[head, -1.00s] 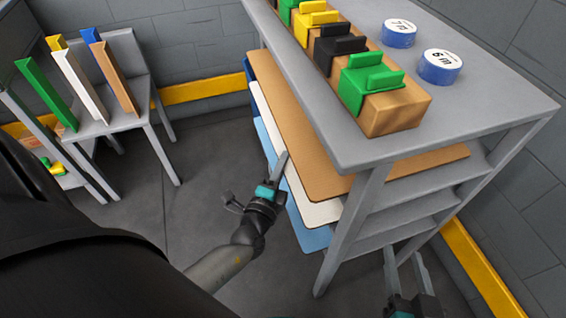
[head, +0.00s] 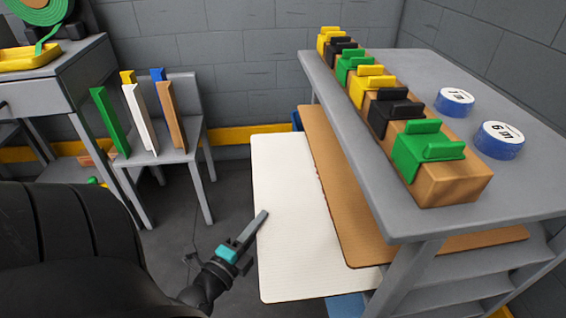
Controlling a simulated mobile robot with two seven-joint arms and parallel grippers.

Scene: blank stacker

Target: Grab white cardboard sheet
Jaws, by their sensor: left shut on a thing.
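The white cardboard sheet (head: 292,215) sticks out well to the left from under the grey table's top, lying flat. A brown cardboard sheet (head: 335,185) lies on the level above it and covers its right part. My left gripper (head: 257,226) is at the white sheet's left edge, shut on it. Only part of its jaws shows. My right gripper is not in the head view.
The grey shelf table (head: 425,245) carries a wooden block (head: 455,185) with green, black and yellow clips, and two blue-and-white discs (head: 500,140). A blue sheet (head: 345,306) shows below. A grey chair (head: 190,150) holds coloured angle pieces. Floor between is clear.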

